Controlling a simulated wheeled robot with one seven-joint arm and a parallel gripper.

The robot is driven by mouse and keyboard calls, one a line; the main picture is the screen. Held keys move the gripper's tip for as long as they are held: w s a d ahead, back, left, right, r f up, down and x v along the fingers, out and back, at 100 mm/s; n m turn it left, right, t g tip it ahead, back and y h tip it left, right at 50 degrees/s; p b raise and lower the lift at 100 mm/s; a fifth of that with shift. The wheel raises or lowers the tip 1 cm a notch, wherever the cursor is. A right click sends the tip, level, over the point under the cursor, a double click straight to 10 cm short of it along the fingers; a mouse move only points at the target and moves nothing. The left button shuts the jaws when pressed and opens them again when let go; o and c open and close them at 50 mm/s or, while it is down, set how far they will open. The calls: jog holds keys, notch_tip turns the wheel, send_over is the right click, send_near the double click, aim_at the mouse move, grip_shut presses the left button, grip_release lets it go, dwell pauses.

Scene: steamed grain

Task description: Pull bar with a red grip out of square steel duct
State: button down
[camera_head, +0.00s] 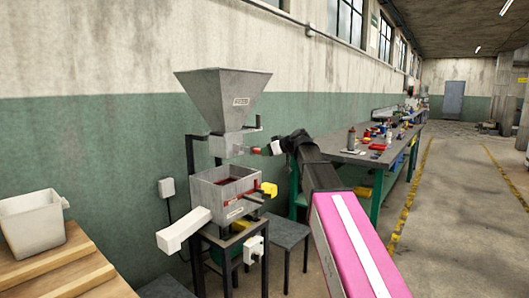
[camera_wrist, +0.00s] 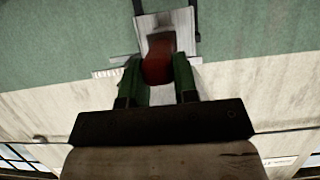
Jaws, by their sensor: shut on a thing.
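The square steel duct (camera_head: 228,146) sits under the grey hopper in the head view. The bar's red grip (camera_head: 269,150) shows at its right side, beside my gripper (camera_head: 274,148). In the wrist view the red grip (camera_wrist: 158,68) is between the two green fingers of my gripper (camera_wrist: 157,64), which are shut on it. Pale metal (camera_wrist: 154,22) lies just beyond the grip at the top of that view. How far the bar sits inside the duct cannot be told.
A workbench (camera_head: 372,158) stands behind. A white bin (camera_head: 32,222) is at the left. The floor on the right is clear.

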jog(key=shift+s+d, duration=1.05)
jog(key=shift+d, duration=0.25)
jog(key=c, duration=0.8)
grip_release()
